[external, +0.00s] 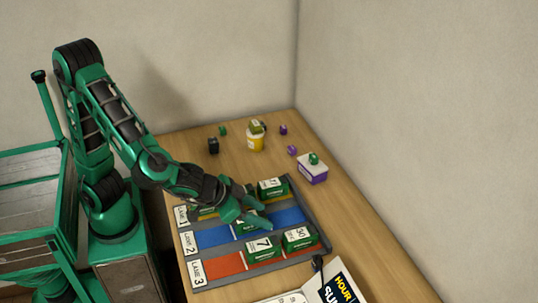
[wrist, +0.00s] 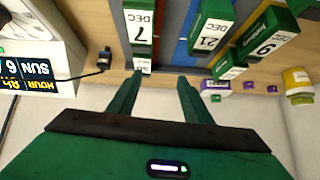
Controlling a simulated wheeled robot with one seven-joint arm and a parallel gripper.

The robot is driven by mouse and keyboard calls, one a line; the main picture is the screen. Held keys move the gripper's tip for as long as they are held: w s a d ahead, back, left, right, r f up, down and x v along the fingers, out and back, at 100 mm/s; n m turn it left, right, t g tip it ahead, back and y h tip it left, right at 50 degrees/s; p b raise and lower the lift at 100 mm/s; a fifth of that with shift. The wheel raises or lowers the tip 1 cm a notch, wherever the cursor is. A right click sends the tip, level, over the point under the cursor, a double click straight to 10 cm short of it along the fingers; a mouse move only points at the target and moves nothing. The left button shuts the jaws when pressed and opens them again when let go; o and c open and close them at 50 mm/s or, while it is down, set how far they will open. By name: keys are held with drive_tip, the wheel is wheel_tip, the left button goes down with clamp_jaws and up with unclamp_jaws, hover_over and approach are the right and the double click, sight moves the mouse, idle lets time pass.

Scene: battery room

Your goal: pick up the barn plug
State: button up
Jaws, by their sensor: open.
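A small black plug (external: 318,262) with a dark cable lies between the lane tray and the white calendar clock. In the wrist view this plug (wrist: 104,60) is left of my fingers, with its cable running left to the clock. It is the only plug with a cable that I see; no barn label is readable on it. My gripper (external: 258,212) is over the middle of the lane tray, up and left of the plug. In the wrist view my gripper (wrist: 160,80) has its two fingers apart, with nothing held between them.
The lane tray (external: 228,280) holds several green dated blocks. The calendar clock (external: 340,286) stands at the front edge of the picture. A white and purple box (external: 312,172), a yellow jar (external: 256,144) and small cubes stand behind. Walls close the back and right.

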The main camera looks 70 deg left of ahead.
drive_tip(key=w+d+r+t+h, duration=0.15)
drive_tip(key=d+t, duration=0.25)
drive_tip(key=d, duration=0.9)
approach(311, 254)
drive_tip(key=shift+w+a+r+t, duration=0.1)
drive_tip(key=shift+w+t, duration=0.1)
drive_tip(key=shift+t, duration=0.1)
drive_tip(key=shift+w+f, duration=0.25)
drive_tip(key=shift+f, duration=0.2)
drive_tip(key=x, duration=0.4)
drive_tip(key=shift+w, duration=0.2)
drive_tip(key=shift+d+x, duration=0.15)
drive_tip(key=shift+x, duration=1.3)
drive_tip(key=shift+d+x, duration=0.15)
drive_tip(key=shift+x, duration=1.35)
drive_tip(key=shift+c, duration=0.3)
drive_tip(key=c, duration=1.1)
